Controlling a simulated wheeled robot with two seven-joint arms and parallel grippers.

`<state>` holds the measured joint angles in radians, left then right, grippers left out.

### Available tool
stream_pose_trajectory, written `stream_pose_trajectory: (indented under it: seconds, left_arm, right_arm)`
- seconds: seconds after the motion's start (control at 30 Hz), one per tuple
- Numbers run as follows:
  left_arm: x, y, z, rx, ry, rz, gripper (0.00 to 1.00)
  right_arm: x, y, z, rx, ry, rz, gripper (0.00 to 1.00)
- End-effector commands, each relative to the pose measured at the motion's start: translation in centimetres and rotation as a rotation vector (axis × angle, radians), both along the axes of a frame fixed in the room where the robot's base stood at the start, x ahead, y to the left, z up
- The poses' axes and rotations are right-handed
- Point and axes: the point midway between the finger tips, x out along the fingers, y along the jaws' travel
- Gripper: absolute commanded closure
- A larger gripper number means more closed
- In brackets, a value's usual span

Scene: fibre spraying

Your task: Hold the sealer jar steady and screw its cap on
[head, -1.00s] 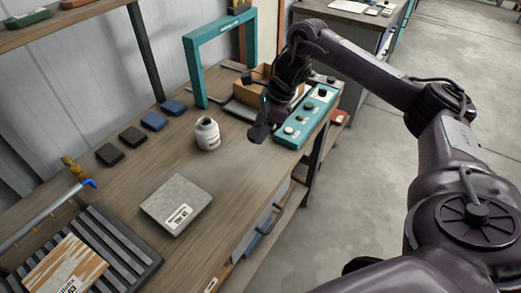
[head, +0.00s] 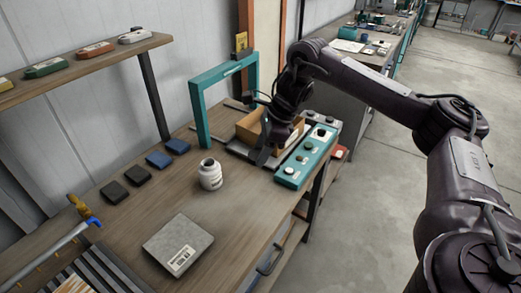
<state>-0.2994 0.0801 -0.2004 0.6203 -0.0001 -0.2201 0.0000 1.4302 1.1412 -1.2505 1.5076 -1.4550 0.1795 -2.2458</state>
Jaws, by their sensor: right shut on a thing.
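The white sealer jar (head: 210,175) stands upright on the wooden bench with a pale label on its side. Its mouth looks dark and open, with no cap on it. My right gripper (head: 266,156) is to the right of the jar and a little farther back, apart from it, near the teal panel. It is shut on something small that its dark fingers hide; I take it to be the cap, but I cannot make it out. My left gripper is not in view.
A teal panel with knobs (head: 305,159) and a cardboard box (head: 250,127) are near my right gripper. A teal frame (head: 200,112) stands behind the jar. Dark and blue blocks (head: 159,159) line the back left. A grey slab (head: 178,246) lies in front.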

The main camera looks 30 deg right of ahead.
Motion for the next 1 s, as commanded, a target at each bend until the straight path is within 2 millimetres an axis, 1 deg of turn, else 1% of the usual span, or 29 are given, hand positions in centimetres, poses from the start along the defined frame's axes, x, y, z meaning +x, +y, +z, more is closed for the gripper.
stream_pose_trajectory:
  seconds: [0.07,0.17,0.27,0.6,0.8,1.0]
  left_arm:
    - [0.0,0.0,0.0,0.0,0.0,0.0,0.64]
    - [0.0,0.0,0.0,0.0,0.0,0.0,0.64]
    - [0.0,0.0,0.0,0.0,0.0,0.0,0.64]
    - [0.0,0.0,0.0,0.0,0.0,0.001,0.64]
    - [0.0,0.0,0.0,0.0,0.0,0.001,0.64]
    - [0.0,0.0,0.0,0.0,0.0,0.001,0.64]
  right_arm:
    - [-0.2,0.2,-0.3,-0.002,0.001,-0.032,0.75]
    - [-0.6,0.9,-1.0,-0.002,0.001,-0.134,0.75]
    - [-1.1,1.9,-2.1,-0.003,0.0,-0.299,0.75]
    - [-3.1,5.5,-5.8,-0.002,-0.004,-0.982,0.75]
    - [-4.1,6.8,-7.3,-0.002,-0.005,-1.299,0.75]
    - [-4.9,7.6,-8.3,-0.003,-0.01,-1.551,0.75]
